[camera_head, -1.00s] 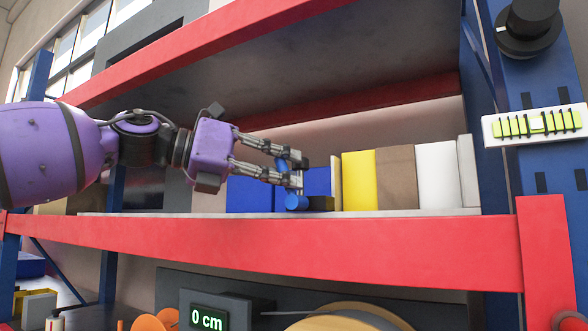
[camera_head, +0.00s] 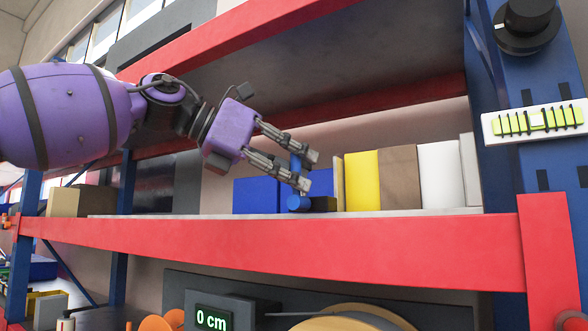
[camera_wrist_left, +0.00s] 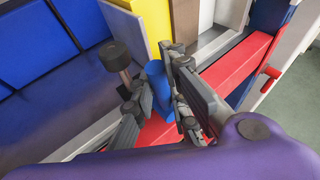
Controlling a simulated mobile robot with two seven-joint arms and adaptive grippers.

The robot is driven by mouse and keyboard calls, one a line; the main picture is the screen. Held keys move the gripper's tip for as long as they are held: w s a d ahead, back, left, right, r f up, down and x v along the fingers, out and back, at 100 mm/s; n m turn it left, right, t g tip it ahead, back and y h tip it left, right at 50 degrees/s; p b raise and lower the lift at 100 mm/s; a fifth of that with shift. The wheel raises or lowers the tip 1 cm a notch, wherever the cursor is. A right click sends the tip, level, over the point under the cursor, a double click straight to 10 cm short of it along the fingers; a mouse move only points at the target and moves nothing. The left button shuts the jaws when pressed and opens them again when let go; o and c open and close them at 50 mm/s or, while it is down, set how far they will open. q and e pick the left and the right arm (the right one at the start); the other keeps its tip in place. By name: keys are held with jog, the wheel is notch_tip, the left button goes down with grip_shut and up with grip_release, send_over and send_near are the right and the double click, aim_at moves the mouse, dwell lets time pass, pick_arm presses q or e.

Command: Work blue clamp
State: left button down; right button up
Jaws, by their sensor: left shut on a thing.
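The blue clamp (camera_head: 298,202) is at the front of the shelf board, with a round blue body, a black block beside it and a blue handle (camera_head: 295,166) standing up from it. My left gripper (camera_head: 307,171) reaches in from the upper left, pointing down to the right, its fingers shut on the handle. In the left wrist view a blue cylinder (camera_wrist_left: 158,84) of the clamp shows between the fingers. The fingers hide part of the handle. My right gripper is not in view.
Blue, yellow, brown and white upright blocks (camera_head: 362,180) stand behind and right of the clamp. A red beam (camera_head: 280,248) runs along the shelf front, and another red beam (camera_head: 240,35) is above. A display (camera_head: 212,319) below reads 0 cm.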

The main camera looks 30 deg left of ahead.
pick_arm(q)
jog(key=shift+r, duration=0.25)
jog(key=c, duration=2)
grip_release()
jog(key=shift+d+f, duration=0.1)
jog(key=shift+d, duration=0.05)
jog(key=v, duration=1.2)
